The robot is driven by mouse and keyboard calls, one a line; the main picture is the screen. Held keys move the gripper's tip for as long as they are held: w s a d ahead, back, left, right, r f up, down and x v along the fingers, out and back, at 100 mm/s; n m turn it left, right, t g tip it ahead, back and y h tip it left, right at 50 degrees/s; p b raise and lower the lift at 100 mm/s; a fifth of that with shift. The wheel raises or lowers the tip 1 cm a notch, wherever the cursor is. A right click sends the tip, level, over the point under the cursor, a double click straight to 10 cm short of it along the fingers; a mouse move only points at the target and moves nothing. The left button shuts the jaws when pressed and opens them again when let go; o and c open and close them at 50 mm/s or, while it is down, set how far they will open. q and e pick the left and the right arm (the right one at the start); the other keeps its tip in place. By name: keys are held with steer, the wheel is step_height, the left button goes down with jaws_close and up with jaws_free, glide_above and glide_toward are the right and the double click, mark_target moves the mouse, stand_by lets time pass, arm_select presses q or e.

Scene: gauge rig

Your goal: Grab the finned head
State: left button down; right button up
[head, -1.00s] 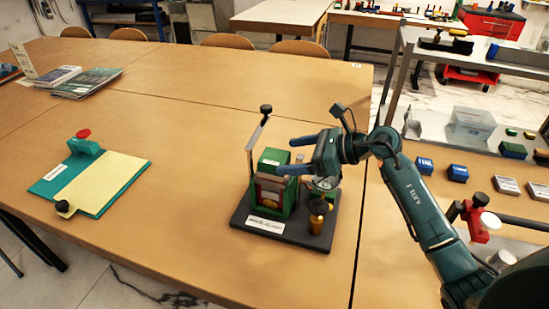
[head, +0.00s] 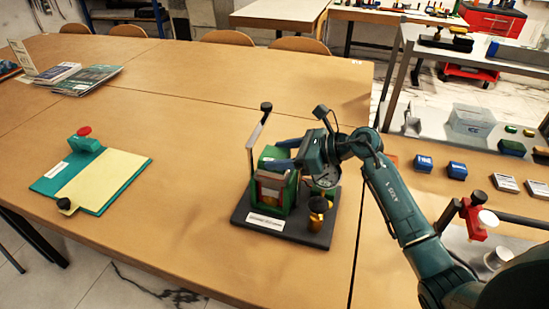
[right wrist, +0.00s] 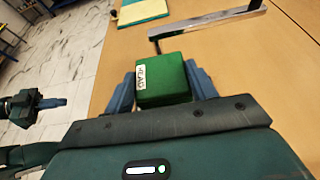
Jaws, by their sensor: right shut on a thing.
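The finned head, seen as a green block with a white label, sits on the gauge rig in the head view (head: 270,156). It also shows in the right wrist view (right wrist: 163,80); its fins cannot be made out. My right gripper (head: 283,155) reaches in from the right, its two blue fingers shut on opposite sides of the green block. The fingers flank the block in the right wrist view too. My left gripper (right wrist: 45,103) shows at the left edge of the right wrist view, over the floor; its jaw state is unclear.
The rig's dark base (head: 258,221) stands on the wooden table. A lever with a black knob (head: 266,106) rises at its left; a dial (head: 326,177) and brass post (head: 317,207) are at its right. A teal clipboard (head: 50,182) lies left, with clear tabletop between.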

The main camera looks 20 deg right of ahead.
steer(key=shift+c, duration=1.4)
steer(key=shift+r, duration=0.15)
